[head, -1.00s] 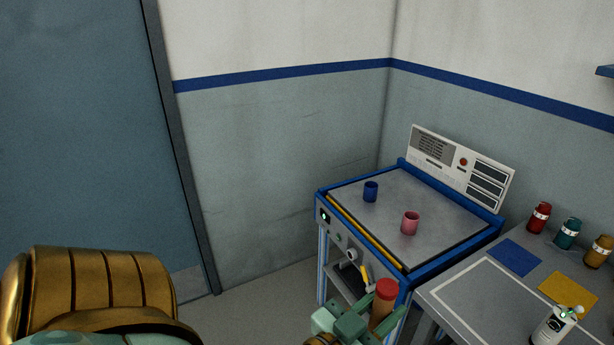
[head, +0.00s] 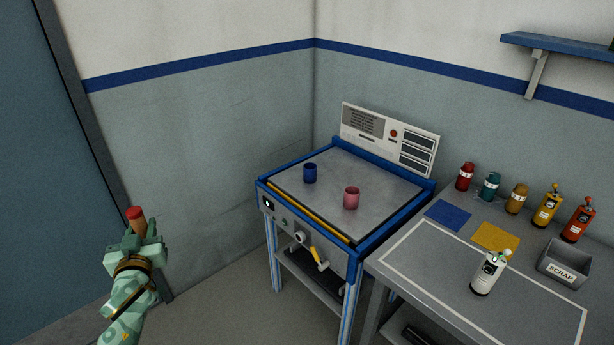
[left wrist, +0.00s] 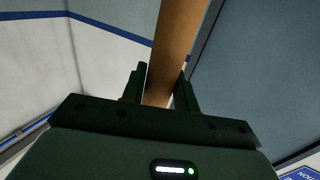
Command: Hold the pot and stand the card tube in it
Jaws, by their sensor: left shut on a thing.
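The card tube (head: 138,226) is brown with a red end on top. My left gripper (head: 145,246) is shut on it at the left of the head view, in front of the wall and away from the bench. In the left wrist view the tube (left wrist: 178,45) rises between the fingers (left wrist: 161,85). Two small pots stand upright on the blue-framed bench top: a blue pot (head: 310,173) at the back left and a pink pot (head: 351,198) nearer the front. No gripper is near either. My right gripper is out of view.
The bench top (head: 320,200) is otherwise clear, with a panel (head: 388,138) at its back. A grey table (head: 425,270) adjoins on the right, with several small bottles, a white canister (head: 487,272) and a scrap bin (head: 564,265). A shelf (head: 560,46) juts from the wall.

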